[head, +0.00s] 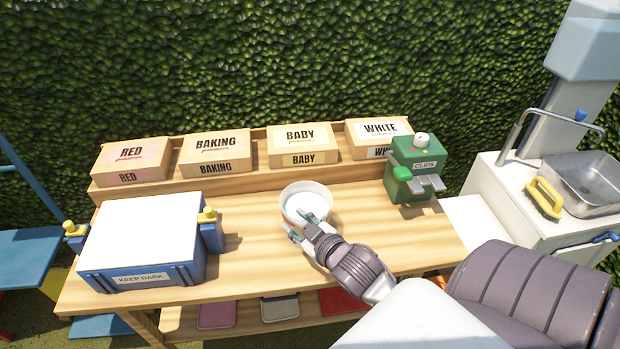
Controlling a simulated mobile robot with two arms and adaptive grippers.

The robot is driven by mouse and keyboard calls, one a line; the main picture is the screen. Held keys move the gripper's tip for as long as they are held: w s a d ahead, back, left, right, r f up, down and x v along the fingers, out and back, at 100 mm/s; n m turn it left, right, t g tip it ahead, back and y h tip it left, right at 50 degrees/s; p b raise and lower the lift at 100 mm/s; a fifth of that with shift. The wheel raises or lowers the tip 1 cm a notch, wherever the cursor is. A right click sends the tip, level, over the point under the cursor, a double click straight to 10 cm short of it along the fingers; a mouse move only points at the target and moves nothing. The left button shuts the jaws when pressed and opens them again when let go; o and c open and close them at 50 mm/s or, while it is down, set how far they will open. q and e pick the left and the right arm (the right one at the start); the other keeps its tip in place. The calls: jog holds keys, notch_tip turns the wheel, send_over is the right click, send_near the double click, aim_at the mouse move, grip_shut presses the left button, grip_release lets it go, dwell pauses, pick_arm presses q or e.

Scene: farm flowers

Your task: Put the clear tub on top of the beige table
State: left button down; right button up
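A pale, whitish round tub (307,203), which looks like the clear tub, is at the middle of the light wooden table (255,262), the beige table. My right gripper (298,228) reaches in from the lower right, with its fingers at the tub's near side, overlapping its rim and wall. The fingers are small and partly hidden by the wrist, so I cannot tell whether they are closed on the wall. I cannot tell whether the tub rests on the tabletop or is just above it. My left gripper is not in view.
A blue box with a white lid (145,240) fills the table's left. Labelled cardboard boxes (217,153) line the back shelf. A white sink unit (515,205) is at the right. Tabletop around the tub is clear.

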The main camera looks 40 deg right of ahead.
jog(key=v, duration=0.6)
jog(key=shift+s+b, duration=0.2)
jog(key=shift+b, duration=0.1)
jog(key=shift+r, duration=0.1)
jog(key=s+a+f+m+g+y, duration=0.1)
jog(key=s+a+f+g, duration=0.95)
jog(key=s, duration=0.25)
notch_tip(320, 180, down, 24)
jog(key=s+g, duration=0.1)
jog(key=s+d+f+g, duration=0.1)
jog(key=s+d+f, duration=0.2)
jog(key=s+f, duration=1.4)
jog(key=shift+s+f+g, duration=0.2)
jog(key=shift+f+g, duration=0.05)
jog(key=shift+g, duration=0.1)
jog(key=shift+d, duration=0.15)
